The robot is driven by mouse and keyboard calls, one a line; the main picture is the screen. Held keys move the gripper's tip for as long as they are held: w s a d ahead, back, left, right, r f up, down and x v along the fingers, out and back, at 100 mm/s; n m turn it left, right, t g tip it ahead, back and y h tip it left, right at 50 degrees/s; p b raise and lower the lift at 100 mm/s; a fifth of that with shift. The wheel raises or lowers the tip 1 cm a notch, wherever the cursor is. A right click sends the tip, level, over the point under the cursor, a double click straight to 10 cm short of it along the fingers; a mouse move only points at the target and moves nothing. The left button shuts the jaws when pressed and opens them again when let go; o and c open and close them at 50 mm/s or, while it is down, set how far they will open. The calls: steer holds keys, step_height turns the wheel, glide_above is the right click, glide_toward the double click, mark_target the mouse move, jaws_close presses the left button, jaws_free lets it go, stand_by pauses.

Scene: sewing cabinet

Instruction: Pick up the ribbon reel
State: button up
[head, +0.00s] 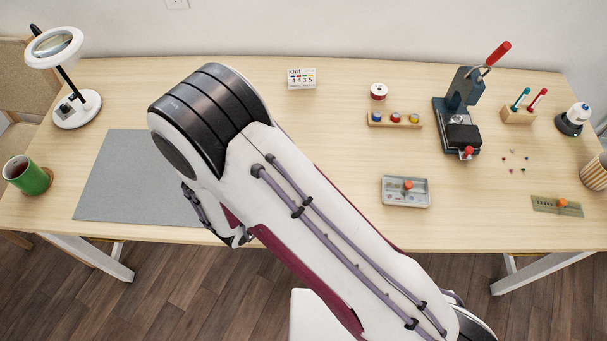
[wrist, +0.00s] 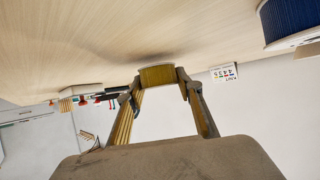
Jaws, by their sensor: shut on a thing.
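In the wrist view, which shows the scene upside down, my gripper (wrist: 158,79) is shut on a small yellow-gold ribbon reel (wrist: 157,75). The reel sits between the two fingertips. A dark shadow lies on the tabletop close to it; I cannot tell whether the reel touches the table. In the head view my own arm hides the held reel and most of my gripper. A blue reel (wrist: 288,18) with a pale rim shows at the upper right edge of the wrist view, apart from the fingers. A red-and-white reel (head: 378,91) stands at the table's back.
On the wooden table (head: 330,215) are a grey mat (head: 125,170), magnifier lamp (head: 78,108), green cup (head: 30,178), KNIT card (head: 301,78), spool rack (head: 394,120), red-handled press (head: 460,115) and small clear box (head: 405,192).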

step_height(320, 180, up, 9)
stand_by(0.7)
steer(key=shift+f, duration=0.1)
stand_by(0.5)
